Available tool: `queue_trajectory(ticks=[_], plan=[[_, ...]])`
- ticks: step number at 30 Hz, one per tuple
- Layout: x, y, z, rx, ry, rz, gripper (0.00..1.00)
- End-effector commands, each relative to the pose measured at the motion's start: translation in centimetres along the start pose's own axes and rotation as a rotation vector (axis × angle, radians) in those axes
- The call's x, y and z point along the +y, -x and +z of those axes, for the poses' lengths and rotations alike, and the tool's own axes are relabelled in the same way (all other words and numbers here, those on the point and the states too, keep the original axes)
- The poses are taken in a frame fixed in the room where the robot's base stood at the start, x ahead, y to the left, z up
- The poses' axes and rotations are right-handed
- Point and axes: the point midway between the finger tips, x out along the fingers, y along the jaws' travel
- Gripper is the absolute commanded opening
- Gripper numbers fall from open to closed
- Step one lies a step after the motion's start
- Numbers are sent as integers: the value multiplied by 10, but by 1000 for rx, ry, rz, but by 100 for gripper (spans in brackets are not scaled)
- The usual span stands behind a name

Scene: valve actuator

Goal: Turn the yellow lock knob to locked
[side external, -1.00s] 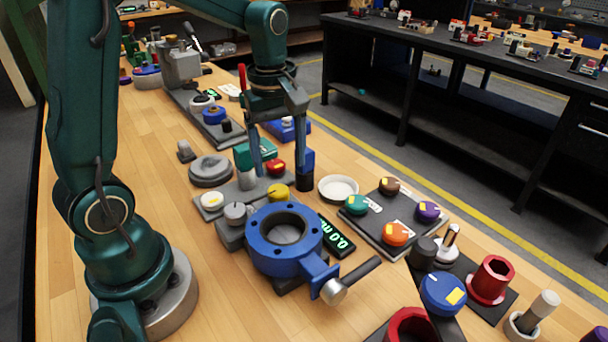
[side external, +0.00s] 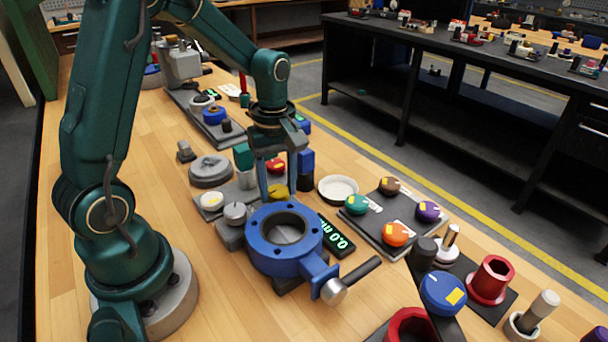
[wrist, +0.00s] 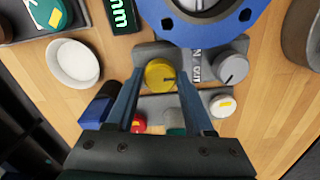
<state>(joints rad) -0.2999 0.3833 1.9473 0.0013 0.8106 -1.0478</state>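The yellow lock knob (side external: 278,193) sits on the grey base of the valve actuator, behind the blue valve body (side external: 285,241). In the wrist view my gripper (wrist: 158,88) is open, with a finger on each side of the knob. I cannot tell whether either finger touches it.
A grey knob (wrist: 232,69) sits beside the yellow one. The red button (wrist: 138,123) and a white knob (wrist: 222,106) are close behind. The green display (side external: 337,237), white dish (side external: 338,188) and panel of coloured knobs (side external: 375,227) stand to the right.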

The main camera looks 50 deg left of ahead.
Motion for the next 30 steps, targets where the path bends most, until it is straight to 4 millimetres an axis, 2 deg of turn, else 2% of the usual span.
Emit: queue_trajectory(ticks=[1, 3, 4, 17, 30], plan=[[0, 0, 0, 0, 0, 0, 29], [0, 0, 0, 0, 0, 0, 2], [0, 0, 0, 0, 0, 0, 0], [0, 0, 0, -1, -95, 0, 0], [0, 1, 0, -2, -470, 0, 0]])
